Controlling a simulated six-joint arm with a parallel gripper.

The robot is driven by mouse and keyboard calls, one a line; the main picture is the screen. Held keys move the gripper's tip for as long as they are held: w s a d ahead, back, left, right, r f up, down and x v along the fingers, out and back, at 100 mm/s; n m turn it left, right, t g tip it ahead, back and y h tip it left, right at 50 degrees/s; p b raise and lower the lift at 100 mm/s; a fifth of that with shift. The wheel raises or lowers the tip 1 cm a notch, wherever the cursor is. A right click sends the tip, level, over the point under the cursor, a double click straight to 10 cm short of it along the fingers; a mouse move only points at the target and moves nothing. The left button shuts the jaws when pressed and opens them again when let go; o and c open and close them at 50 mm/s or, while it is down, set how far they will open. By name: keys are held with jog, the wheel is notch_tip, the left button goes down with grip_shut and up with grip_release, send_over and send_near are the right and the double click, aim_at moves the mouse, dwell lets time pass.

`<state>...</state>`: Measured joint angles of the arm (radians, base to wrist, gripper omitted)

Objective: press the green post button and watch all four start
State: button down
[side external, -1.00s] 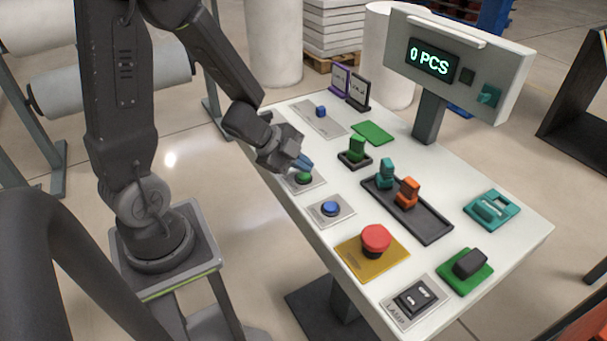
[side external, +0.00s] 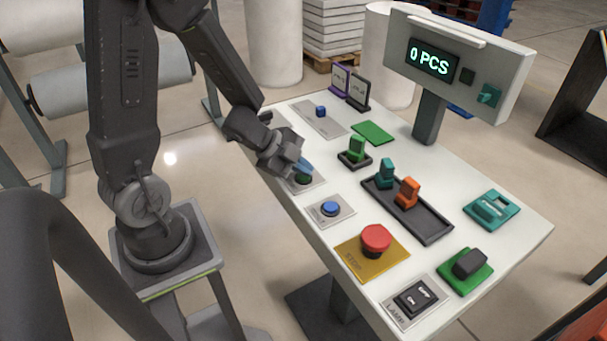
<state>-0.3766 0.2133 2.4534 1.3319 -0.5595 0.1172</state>
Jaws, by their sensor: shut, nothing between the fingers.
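The green post button (side external: 303,180) sits in a dark ring on a pale plate near the left edge of the white console. My gripper (side external: 305,169) is shut and empty, with its blue-tipped fingers right at the button's top. The fingers partly cover the button, and only a dark green part of it shows. It looks low in its ring; I cannot tell for certain whether the fingertips touch it. The display (side external: 431,59) on the post reads "0 PCS". No hooks or conveyor show in this view.
A blue button (side external: 330,209) lies just in front of the green one, then a red mushroom button (side external: 376,239) on a yellow plate. A black tray (side external: 425,222) with teal and orange pieces and a green block (side external: 357,148) stand to the right.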

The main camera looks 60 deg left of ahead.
aim_at(303, 177)
jog(key=shift+f, duration=0.1)
dwell(0.3)
jog(key=shift+r, duration=0.85)
jog(key=shift+r, duration=2.5)
